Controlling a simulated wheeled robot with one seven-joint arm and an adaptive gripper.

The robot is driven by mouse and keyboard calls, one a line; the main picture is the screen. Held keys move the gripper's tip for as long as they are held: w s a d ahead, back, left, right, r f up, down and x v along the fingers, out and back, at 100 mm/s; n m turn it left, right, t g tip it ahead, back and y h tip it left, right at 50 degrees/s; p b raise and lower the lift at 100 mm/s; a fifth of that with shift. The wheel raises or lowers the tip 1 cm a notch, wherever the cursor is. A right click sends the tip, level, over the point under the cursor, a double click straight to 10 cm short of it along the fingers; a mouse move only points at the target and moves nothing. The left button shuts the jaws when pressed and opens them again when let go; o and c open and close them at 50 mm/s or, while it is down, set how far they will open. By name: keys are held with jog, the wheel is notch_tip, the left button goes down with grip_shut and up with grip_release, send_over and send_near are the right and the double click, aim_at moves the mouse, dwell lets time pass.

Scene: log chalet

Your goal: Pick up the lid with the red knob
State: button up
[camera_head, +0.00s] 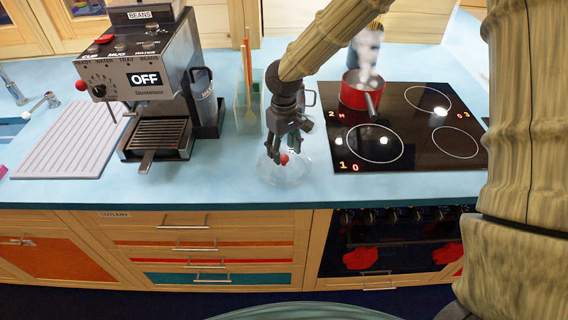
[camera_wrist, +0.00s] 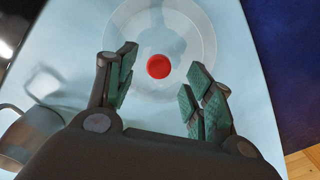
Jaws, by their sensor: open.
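The lid with the red knob is a clear, round glass lid (camera_head: 290,172) lying on the blue counter, left of the hob. Its red knob (camera_head: 284,159) stands at its middle. In the wrist view the lid (camera_wrist: 196,84) lies beyond my fingertips, with the red knob (camera_wrist: 158,66) centred between their lines. My gripper (camera_head: 285,156) is open and points down over the lid, its fingers close to the knob. Whether a finger touches the lid I cannot tell.
A red pot (camera_head: 352,94) steams on the black hob (camera_head: 412,158) to the right. A metal mug (camera_wrist: 28,138) stands close to my gripper. A clear utensil holder (camera_head: 247,114) and a coffee machine (camera_head: 150,75) stand to the left. The counter's front edge is near the lid.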

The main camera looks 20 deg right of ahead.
aim_at(284, 157)
jog(key=shift+w+f+p, duration=0.1)
jog(key=shift+f+p, duration=0.55)
jog(key=shift+f, duration=1.4)
jog(key=shift+c, duration=0.2)
grip_shut()
jog(key=shift+r, duration=0.2)
